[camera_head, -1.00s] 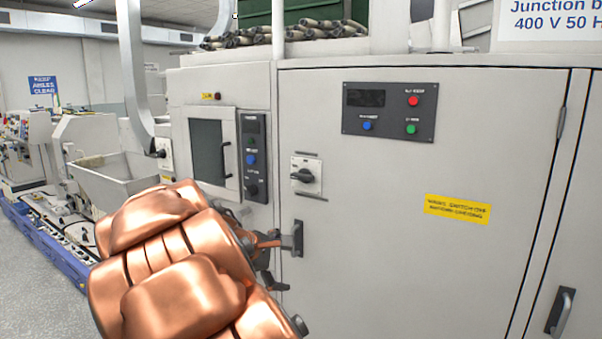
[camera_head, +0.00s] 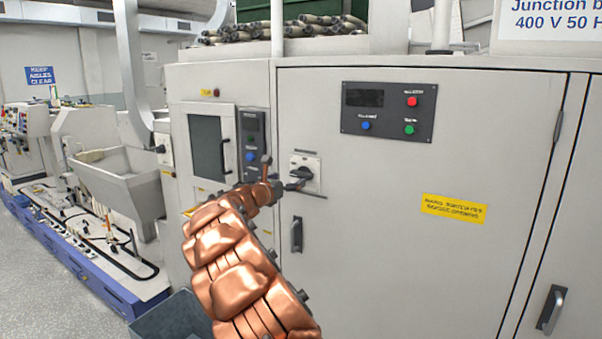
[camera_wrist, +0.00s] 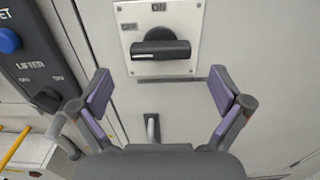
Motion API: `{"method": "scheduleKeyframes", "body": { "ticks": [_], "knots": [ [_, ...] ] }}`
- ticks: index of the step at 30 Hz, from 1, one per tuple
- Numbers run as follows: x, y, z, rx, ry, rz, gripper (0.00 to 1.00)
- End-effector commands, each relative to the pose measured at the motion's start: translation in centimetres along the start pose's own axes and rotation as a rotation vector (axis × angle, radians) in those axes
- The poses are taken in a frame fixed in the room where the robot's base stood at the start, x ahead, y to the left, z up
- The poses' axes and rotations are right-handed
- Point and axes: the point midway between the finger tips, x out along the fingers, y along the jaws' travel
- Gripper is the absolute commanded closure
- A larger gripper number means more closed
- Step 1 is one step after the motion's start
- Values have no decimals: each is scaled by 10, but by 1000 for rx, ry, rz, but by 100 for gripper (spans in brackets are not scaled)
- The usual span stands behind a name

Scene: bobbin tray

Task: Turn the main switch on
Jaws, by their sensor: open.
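The main switch is a black rotary knob on a pale square plate (camera_head: 311,163) on the grey cabinet door. In the wrist view its knob (camera_wrist: 160,50) lies horizontal, with the ON label (camera_wrist: 158,7) above and the OFF label (camera_wrist: 128,27) at upper left. My gripper (camera_head: 280,174) is at the left of the switch in the head view, and a finger partly overlaps the plate there. In the wrist view my gripper (camera_wrist: 160,92) is open and empty, its two purple-padded fingers spread below the knob on either side. The knob is not between the pads.
A vertical door handle (camera_head: 296,234) is just below the switch and also shows in the wrist view (camera_wrist: 152,128). A dark button panel (camera_head: 388,111) is above right. A narrow control strip (camera_head: 251,143) is to the left. A grey bin (camera_head: 172,318) stands on the floor.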

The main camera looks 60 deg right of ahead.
Motion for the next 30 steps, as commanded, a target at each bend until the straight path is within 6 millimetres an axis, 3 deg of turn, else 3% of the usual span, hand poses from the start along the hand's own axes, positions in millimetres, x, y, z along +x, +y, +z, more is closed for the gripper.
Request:
{"method": "scheduleKeyframes", "body": {
  "ticks": [21,30],
  "knots": [
    [67,0,0,-1,2,0,0],
    [76,0,1,0,-2,0,0]
  ]
}}
